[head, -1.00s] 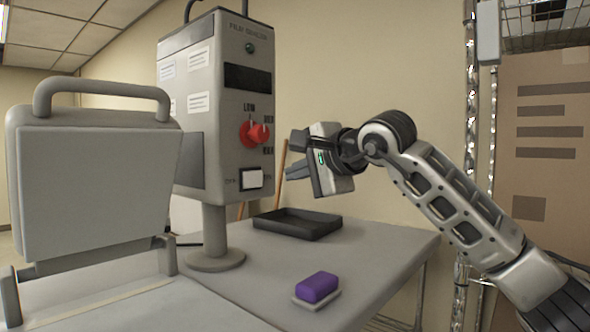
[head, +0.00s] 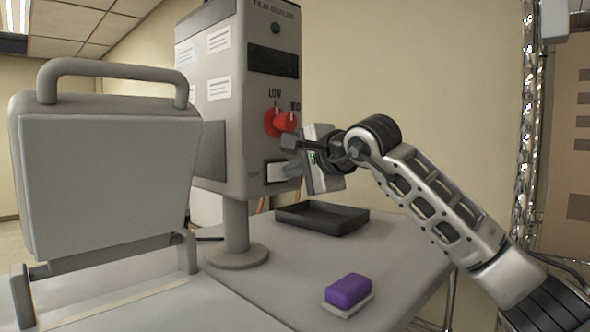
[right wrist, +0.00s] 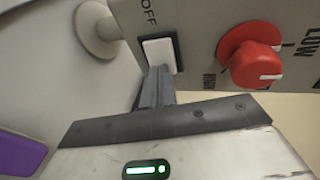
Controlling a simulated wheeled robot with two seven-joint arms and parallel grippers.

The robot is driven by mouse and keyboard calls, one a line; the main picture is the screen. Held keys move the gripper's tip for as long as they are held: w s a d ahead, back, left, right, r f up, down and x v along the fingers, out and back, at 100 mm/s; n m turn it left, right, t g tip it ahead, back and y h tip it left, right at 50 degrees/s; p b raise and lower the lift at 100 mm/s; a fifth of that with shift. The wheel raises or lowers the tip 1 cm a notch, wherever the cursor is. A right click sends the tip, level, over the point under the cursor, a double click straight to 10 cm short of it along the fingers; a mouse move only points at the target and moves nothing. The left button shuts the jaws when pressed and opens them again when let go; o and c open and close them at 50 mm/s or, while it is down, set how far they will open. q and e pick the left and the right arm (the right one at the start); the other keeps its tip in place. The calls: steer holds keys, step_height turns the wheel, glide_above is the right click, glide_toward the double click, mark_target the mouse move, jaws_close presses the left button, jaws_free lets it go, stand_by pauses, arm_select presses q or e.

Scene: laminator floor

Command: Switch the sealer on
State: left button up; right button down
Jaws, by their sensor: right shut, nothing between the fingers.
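The film sealer (head: 225,150) is a tall grey box on a round-footed post. Its white rocker switch (head: 277,172) sits low on the front face. In the right wrist view, the switch (right wrist: 159,54) has a dark frame with "OFF" beside it. My right gripper (head: 292,165) is shut and empty, its tips at the switch's edge. In the right wrist view, the shut fingers (right wrist: 157,84) reach the switch's lower edge; I cannot tell whether they touch it. My left gripper is not in view.
A red knob (head: 285,122) sits just above the switch. A black tray (head: 345,227) and a purple block (head: 348,289) on a pale pad are on the grey table (head: 290,275). A grey hinged lid (head: 105,180) stands at left.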

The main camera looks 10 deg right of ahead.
arm_select(q)
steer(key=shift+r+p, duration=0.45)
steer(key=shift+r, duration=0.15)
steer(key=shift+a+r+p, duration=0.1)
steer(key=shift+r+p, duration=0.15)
steer(key=shift+p, duration=0.1)
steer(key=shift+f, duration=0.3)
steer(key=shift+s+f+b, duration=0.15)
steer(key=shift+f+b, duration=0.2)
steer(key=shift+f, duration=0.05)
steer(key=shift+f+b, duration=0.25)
steer(key=shift+b, duration=0.1)
arm_select(e)
steer(key=shift+s+a+f+n+g+y, duration=0.1)
steer(key=shift+a+n+g+y, duration=0.1)
steer(key=shift+a, duration=0.15)
steer(key=shift+s+a+n+g+y, duration=0.1)
steer(key=shift+a+n+y, duration=0.1)
steer(key=shift+a, duration=0.15)
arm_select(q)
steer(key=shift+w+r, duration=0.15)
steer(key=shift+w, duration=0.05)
